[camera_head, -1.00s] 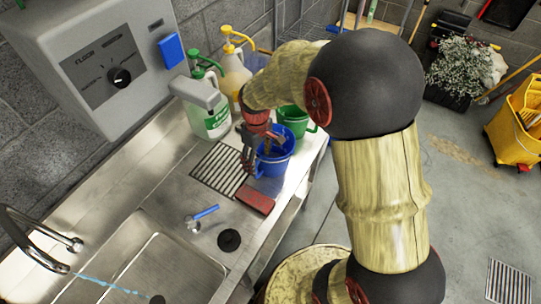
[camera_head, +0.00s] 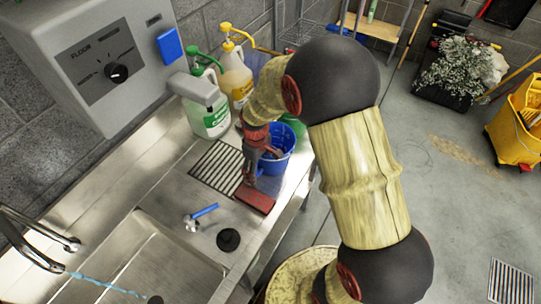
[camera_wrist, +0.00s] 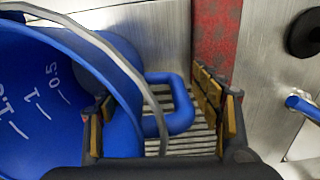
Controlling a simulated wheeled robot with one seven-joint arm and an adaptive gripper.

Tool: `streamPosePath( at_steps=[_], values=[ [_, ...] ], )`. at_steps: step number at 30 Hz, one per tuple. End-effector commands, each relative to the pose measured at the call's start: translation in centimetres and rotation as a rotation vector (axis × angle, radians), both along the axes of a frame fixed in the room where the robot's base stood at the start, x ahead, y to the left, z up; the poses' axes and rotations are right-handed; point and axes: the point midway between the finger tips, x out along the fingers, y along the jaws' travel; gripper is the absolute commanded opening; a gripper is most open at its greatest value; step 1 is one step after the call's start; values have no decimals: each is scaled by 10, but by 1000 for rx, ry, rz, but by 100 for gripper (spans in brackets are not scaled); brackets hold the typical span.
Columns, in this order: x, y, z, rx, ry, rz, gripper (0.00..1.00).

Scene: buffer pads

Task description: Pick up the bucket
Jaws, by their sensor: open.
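A blue bucket (camera_head: 284,150) stands upright on the steel counter, with my gripper (camera_head: 251,165) at its left side. In the wrist view the bucket (camera_wrist: 45,95) fills the left, with white volume marks inside and a grey wire bail across its rim. Its blue loop handle (camera_wrist: 182,105) lies between the fingers of my gripper (camera_wrist: 160,115). The fingers are open and apart, with a gap on the right side of the handle. The left finger is close to the bucket wall; I cannot tell whether it touches.
A red block (camera_head: 255,200) lies in front of the bucket, beside a drain grate (camera_head: 215,166). A green bucket (camera_head: 294,123) is mostly hidden behind my arm. Green-topped (camera_head: 208,115) and yellow-topped jugs (camera_head: 236,75) stand behind. The sink (camera_head: 160,262) is at the front left.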

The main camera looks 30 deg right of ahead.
Motion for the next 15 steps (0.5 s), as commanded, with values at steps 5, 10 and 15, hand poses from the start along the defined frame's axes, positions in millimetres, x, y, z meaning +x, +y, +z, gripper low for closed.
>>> streamPosePath(
  at_steps=[5, 10, 15],
  values=[
    [0, 0, 0, 0, 0, 0, 58],
    [0, 0, 1, 0, 0, 0, 49],
    [0, 0, 1, 0, 0, 0, 39]
  ],
)
